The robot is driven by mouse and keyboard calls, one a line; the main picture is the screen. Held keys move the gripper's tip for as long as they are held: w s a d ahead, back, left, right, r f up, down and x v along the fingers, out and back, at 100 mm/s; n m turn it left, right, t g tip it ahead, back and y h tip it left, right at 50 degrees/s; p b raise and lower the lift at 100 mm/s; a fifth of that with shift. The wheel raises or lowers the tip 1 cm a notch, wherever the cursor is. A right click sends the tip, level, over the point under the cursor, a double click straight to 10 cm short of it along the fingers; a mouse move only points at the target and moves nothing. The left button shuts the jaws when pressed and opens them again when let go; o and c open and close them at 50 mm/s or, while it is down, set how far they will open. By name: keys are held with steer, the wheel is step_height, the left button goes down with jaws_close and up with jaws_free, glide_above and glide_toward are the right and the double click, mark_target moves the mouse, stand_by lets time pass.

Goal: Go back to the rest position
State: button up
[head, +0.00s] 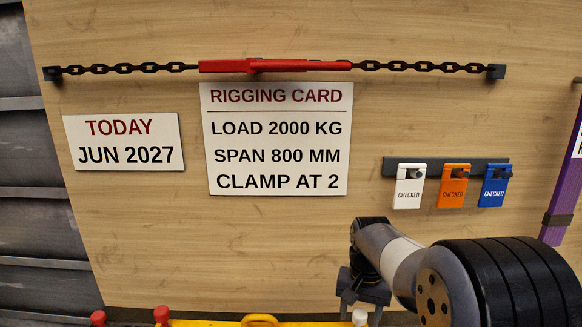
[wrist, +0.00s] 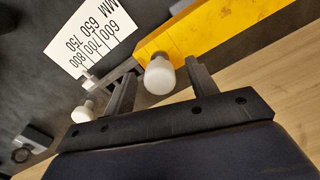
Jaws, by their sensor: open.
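My gripper (head: 362,300) is at the bottom of the head view, low in front of the wooden board. In the wrist view its two dark fingers (wrist: 160,70) stand apart, with nothing gripped. A white round knob (wrist: 160,76) on a yellow beam (wrist: 195,40) shows between the fingers, with gaps at both sides. The yellow beam (head: 215,323) also shows at the bottom edge of the head view, mostly cut off. The rest position itself is not marked in either view.
The board carries a chain with a red tensioner (head: 275,66), a rigging card (head: 277,180), a date card (head: 124,161) and white, orange and blue tags (head: 454,187) on hooks. A purple strap (head: 563,185) hangs at right. A second white knob (wrist: 82,112) and a scale plate (wrist: 90,35) are near my gripper.

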step_height(320, 180, down, 2)
steer(key=shift+f, duration=0.1)
step_height(320, 180, up, 6)
steer(key=p, duration=0.3)
steer(key=shift+f+p, duration=0.15)
steer(key=shift+p, duration=0.25)
steer(key=shift+f+b, duration=0.25)
steer(key=shift+b, duration=0.3)
steer(key=shift+r, duration=0.1)
